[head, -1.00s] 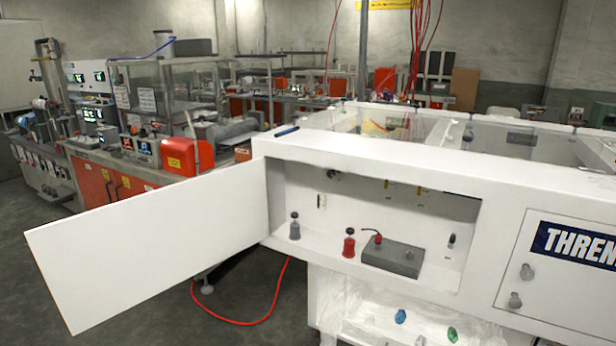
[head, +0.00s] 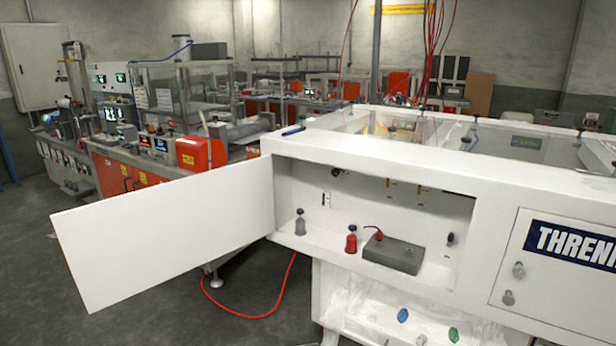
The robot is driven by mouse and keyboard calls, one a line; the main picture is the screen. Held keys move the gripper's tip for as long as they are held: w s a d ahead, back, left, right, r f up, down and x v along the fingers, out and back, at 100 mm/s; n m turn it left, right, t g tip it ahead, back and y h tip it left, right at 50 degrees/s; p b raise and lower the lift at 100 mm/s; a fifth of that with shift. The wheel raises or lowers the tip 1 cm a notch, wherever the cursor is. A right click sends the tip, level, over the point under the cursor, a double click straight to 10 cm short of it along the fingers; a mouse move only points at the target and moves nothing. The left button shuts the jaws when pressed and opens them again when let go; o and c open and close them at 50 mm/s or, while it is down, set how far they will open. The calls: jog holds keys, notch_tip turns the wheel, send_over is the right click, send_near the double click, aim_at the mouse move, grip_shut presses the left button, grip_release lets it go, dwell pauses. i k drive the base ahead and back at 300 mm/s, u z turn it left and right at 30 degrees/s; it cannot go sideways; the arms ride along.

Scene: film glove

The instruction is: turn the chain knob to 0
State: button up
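My gripper is in none of the views. No knob in the head view carries a readable chain label or number, so I cannot tell which one is the chain knob. A white machine (head: 400,150) has an open compartment with small dark knobs on its back wall, one at the upper left (head: 336,172) and one at the right (head: 450,239).
The white door (head: 165,235) stands swung open to the left. In the compartment are a grey bottle (head: 300,224), a red bottle (head: 351,241) and a grey box (head: 393,254). Blue (head: 402,315) and green (head: 453,334) pieces lie below. A red hose (head: 245,317) crosses the floor.

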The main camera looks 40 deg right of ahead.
aim_at(335, 172)
jog(key=u, duration=0.6)
jog(key=k, duration=1.4)
jog(key=z, duration=0.9)
jog(key=i, duration=1.6)
jog(key=u, duration=0.3)
